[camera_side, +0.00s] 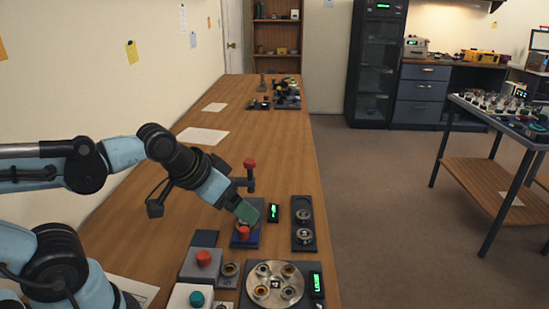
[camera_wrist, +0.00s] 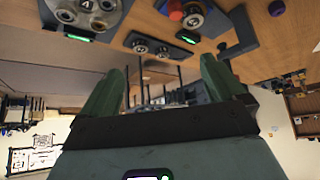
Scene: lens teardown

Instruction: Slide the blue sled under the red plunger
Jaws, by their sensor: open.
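The blue sled (camera_side: 238,243) lies low on the bench in the side view, with a red knob (camera_side: 243,232) at its near end. The red plunger (camera_side: 249,163) tops a dark upright stand behind it. My gripper (camera_side: 248,218) is open, its green fingers above and just behind the red knob, hiding part of the sled and the stand's foot. I cannot tell whether they touch anything. In the wrist view the two green fingers (camera_wrist: 162,66) are apart with nothing between them, and the dark stand (camera_wrist: 240,30) shows at upper right.
A dark plate with two round parts (camera_side: 303,224) and a small green display (camera_side: 274,212) lie to the right. A red button box (camera_side: 203,262), a teal button box (camera_side: 195,298) and a round tray (camera_side: 274,285) stand nearer.

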